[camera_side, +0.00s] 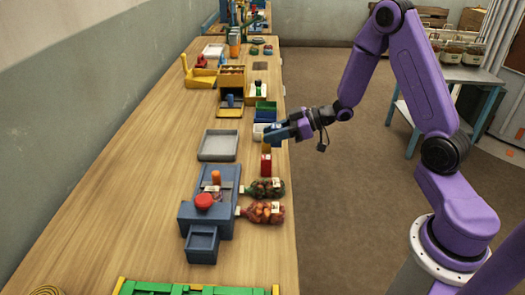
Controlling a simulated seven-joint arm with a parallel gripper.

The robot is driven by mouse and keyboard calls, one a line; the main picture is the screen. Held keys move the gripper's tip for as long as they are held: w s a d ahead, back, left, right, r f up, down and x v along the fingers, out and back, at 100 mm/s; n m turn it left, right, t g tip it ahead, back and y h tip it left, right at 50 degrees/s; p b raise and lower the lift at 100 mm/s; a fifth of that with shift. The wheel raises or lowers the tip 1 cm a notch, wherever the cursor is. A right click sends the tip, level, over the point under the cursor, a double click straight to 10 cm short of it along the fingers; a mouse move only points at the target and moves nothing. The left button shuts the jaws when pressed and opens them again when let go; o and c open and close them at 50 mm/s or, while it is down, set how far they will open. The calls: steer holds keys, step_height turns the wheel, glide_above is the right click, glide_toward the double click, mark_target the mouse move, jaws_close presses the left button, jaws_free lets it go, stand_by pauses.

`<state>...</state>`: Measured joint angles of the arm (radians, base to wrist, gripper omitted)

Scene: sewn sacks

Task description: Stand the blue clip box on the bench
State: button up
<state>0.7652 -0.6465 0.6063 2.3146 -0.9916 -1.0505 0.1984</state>
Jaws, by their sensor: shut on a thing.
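The blue clip box (277,134) is at the right edge of the wooden bench (145,130). My gripper (291,130) reaches in from the right and is shut on it. The box looks tilted in my grip, and I cannot tell whether its lower side touches the bench. My fingers hide part of it. A small orange-yellow item (266,143) shows at its left end, touching or just behind it.
A red box (266,166) stands just nearer along the edge. A grey tray (203,157) lies to the left. A blue press (193,218) with a red knob and two filled sacks (264,212) are nearer. Green and yellow bins stand beyond.

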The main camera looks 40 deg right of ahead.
steer(key=w+f, duration=0.4)
steer(key=f, duration=0.1)
steer(key=shift+w+f, duration=0.15)
steer(key=shift+f, duration=1.6)
steer(key=shift+f, duration=0.1)
steer(key=o, duration=1)
steer(key=shift+o, duration=0.2)
